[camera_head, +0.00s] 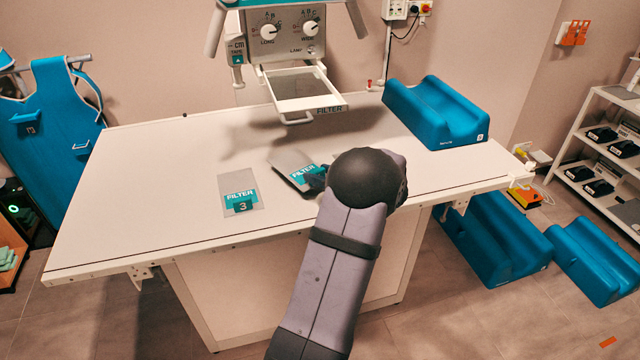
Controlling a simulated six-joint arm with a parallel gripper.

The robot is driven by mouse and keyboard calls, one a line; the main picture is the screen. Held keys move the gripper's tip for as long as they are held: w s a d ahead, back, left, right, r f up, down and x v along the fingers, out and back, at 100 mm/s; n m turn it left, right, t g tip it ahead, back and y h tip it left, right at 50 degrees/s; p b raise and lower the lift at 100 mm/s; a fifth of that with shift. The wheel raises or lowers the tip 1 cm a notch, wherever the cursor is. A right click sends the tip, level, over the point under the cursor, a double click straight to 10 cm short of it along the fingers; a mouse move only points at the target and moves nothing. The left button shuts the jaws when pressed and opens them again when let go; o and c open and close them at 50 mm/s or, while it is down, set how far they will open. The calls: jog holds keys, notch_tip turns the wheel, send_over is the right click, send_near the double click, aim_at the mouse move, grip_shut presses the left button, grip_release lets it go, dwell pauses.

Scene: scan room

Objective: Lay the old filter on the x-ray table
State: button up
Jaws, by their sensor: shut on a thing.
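A grey filter plate with a teal FILTER label (289,162) is at the end of my arm, over the middle of the white x-ray table (140,190). My gripper (316,179) is shut on this plate at its label end; my own arm hides most of the gripper. The plate looks tilted, and I cannot tell whether it touches the table. A second filter plate (238,182), labelled FILTER with a 3, lies flat on the table to the left. I cannot tell from the labels which is the old one.
The x-ray head (284,38) hangs above the table's back, with a tray marked FILTER (302,84) sticking out. A blue cushion (436,110) lies at the back right. The table's left part is clear. More blue cushions (495,240) sit on the floor at right.

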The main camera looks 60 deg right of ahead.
jog(key=shift+f, duration=1.85)
jog(key=shift+f, duration=0.1)
jog(key=o, duration=1.1)
jog(key=b+v, duration=0.1)
jog(key=v, duration=1.1)
jog(key=shift+a, duration=0.1)
